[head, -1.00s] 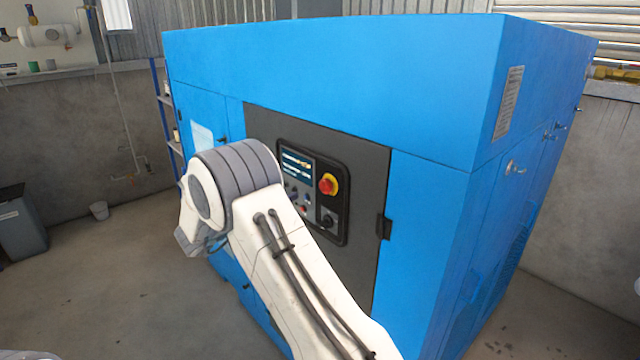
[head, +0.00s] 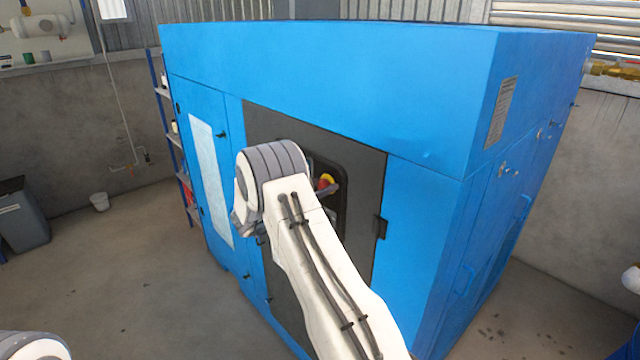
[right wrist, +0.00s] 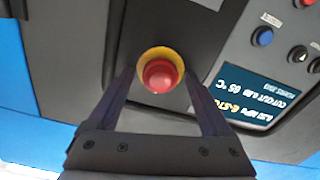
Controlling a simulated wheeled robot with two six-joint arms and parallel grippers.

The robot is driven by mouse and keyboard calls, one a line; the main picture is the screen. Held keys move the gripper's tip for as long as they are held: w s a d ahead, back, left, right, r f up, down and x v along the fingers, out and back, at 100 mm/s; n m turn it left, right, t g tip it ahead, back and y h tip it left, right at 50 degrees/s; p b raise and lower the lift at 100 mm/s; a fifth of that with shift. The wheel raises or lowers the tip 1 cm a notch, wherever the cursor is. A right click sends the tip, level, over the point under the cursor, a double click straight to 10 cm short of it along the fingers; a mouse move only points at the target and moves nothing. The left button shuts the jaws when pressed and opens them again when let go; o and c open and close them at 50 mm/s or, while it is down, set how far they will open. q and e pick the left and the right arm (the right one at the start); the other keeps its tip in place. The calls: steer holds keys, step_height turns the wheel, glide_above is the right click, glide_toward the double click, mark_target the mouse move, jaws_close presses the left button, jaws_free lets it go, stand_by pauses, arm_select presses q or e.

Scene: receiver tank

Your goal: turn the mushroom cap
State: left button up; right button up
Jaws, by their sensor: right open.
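The mushroom cap is a red knob on a yellow ring. In the head view the cap (head: 325,181) shows only in part beside my right arm, on the dark panel of the blue cabinet. In the right wrist view the cap (right wrist: 160,75) lies in the middle, between the two dark fingers of my right gripper (right wrist: 158,78). That gripper is open, with one finger on each side of the cap. I cannot tell whether either finger touches it. My left gripper is out of view.
The blue cabinet (head: 330,70) fills the middle. In the right wrist view a lit display (right wrist: 255,95) and a blue button (right wrist: 263,37) sit right of the cap.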

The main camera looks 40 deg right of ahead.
jaws_close()
steer(key=shift+f+m+b, duration=0.2)
steer(key=shift+m+b, duration=0.3)
steer(key=shift+b, duration=0.5)
steer(key=m+b, duration=0.6)
steer(key=b, duration=0.4)
steer(key=shift+s+m, duration=0.1)
steer(key=shift+m, duration=0.3)
steer(key=shift+r+m+b, duration=0.2)
steer(key=shift+m+b, duration=0.7)
steer(key=shift+b, duration=0.2)
jaws_free()
